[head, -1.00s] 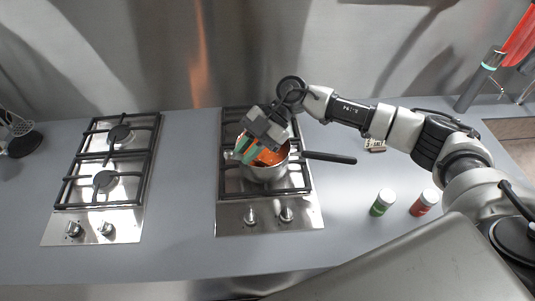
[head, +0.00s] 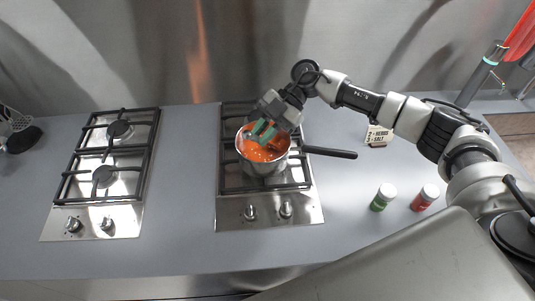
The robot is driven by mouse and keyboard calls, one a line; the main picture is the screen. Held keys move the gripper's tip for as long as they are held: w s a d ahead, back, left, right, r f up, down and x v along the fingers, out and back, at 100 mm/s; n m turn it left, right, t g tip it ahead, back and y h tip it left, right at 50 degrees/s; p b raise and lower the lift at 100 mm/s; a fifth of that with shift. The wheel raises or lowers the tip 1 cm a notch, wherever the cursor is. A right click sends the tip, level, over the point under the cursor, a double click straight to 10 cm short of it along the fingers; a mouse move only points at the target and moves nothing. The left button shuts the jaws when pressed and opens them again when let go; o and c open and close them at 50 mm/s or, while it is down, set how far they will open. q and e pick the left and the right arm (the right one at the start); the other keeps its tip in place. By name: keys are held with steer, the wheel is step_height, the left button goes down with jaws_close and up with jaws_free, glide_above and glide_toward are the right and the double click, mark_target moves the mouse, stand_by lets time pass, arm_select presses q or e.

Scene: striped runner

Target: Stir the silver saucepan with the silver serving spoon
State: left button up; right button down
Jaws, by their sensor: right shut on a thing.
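The silver saucepan (head: 263,169) stands on the right-hand gas hob, its black handle pointing right. It holds orange-red food with small pale bits. My right gripper (head: 263,131) is over the back part of the pan, its green fingertips pointing down into the opening. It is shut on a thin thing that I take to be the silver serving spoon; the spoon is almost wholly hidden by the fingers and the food. I cannot tell how deep it sits. My left gripper is not in view.
A second gas hob (head: 97,222) on the left is empty. A green jar (head: 379,203), a red jar (head: 421,202) and a small labelled box (head: 378,137) stand right of the pan. A dark utensil (head: 24,140) lies at the far left. The counter between the hobs is clear.

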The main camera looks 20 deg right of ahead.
mark_target(254, 135)
steer(key=r+p, duration=0.1)
steer(key=s+a+r+p, duration=0.1)
steer(key=p, duration=0.1)
steer(key=s+a+r+p, duration=0.1)
steer(key=r+p, duration=0.1)
steer(key=shift+r, duration=0.1)
steer(key=shift+s+a+r, duration=0.25)
steer(key=shift+a+r, duration=0.1)
steer(key=shift+r, duration=0.05)
step_height(254, 135, up, 5)
steer(key=s+a, duration=0.2)
steer(key=shift+s+a, duration=0.2)
steer(key=shift+a, duration=0.1)
steer(key=shift+r, duration=0.1)
